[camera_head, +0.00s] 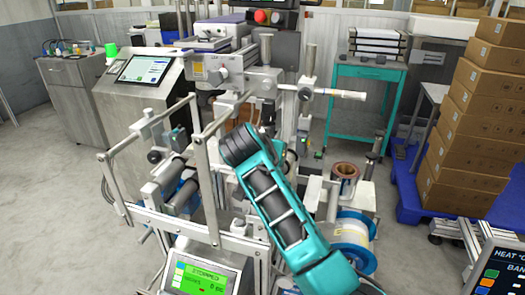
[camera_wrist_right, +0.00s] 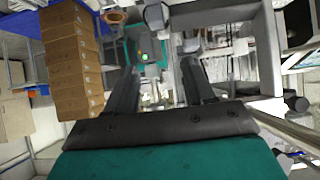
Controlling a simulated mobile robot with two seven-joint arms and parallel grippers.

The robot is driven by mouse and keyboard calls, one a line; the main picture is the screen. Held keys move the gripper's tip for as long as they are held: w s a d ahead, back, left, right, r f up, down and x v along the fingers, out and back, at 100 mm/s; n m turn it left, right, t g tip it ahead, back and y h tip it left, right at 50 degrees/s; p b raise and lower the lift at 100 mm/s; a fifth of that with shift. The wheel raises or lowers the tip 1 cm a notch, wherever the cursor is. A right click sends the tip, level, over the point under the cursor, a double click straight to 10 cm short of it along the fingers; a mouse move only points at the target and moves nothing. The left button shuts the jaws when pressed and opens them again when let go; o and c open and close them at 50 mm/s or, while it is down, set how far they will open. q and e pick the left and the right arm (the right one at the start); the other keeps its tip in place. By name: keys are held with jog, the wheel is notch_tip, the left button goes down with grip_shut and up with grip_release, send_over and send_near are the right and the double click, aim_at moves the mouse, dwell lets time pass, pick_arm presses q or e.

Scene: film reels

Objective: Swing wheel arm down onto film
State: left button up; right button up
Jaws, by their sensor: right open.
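The film-reel machine stands in the middle of the head view, with its steel frame (camera_head: 212,170) in front. A brown film roll (camera_head: 345,170) sits at its right, above a white reel with blue flanges (camera_head: 352,240). A horizontal bar with a white end (camera_head: 340,93) sticks out right from a post. I cannot tell which part is the wheel arm; my teal right arm covers the machine's centre. In the right wrist view, my right gripper (camera_wrist_right: 160,82) is open, its two dark fingers apart with nothing seen between them. My left gripper is not in view.
A touch-screen console (camera_head: 145,70) stands left of the machine, and a green display (camera_head: 203,280) is in front. Stacked cartons (camera_head: 475,130) and a teal cart (camera_head: 362,100) are at the right and back. Grey floor is clear at far left.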

jog(key=v, duration=0.7)
jog(key=shift+s+a, duration=0.1)
jog(key=shift+s, duration=0.05)
